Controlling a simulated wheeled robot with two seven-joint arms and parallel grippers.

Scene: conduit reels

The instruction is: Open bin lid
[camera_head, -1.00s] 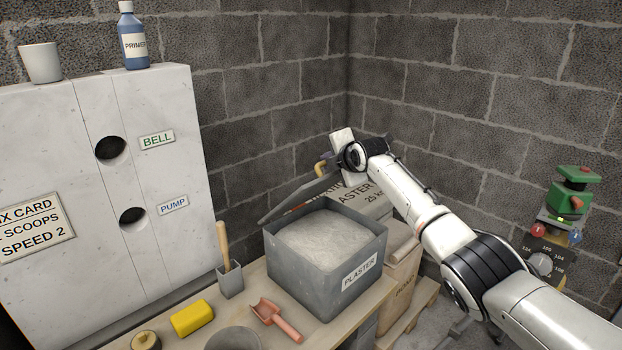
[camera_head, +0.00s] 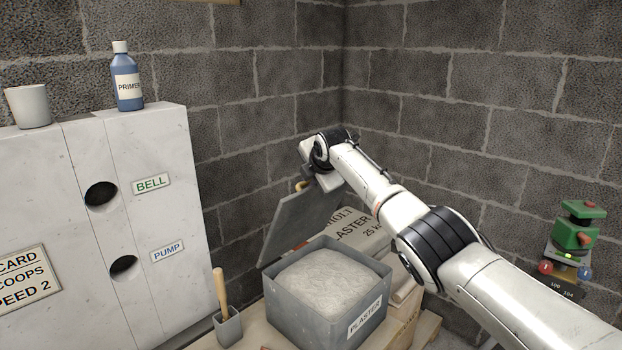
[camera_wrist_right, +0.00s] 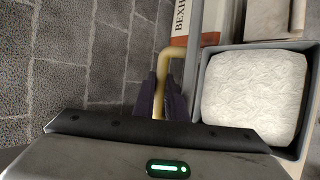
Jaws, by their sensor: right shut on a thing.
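The plaster bin (camera_head: 290,321) is a grey box with a "PLASTER" label, full of pale powder, and it also shows in the right wrist view (camera_wrist_right: 203,78). Its grey lid (camera_head: 302,222) stands steeply raised at the bin's back left edge, and the bin's top is uncovered. My right gripper (camera_head: 303,184) is at the lid's upper edge, shut on the yellow lid handle (camera_head: 299,187). In the right wrist view the dark fingers (camera_wrist_right: 160,98) close around the yellow bent handle (camera_wrist_right: 175,55). My left gripper is not in view.
A plaster sack (camera_head: 362,226) lies behind the bin. A grey holder with a wooden-handled tool (camera_head: 229,325) stands left of it. A white panel (camera_head: 150,220) with two holes carries a primer bottle (camera_head: 127,85) and cup (camera_head: 29,106). Block walls close the corner.

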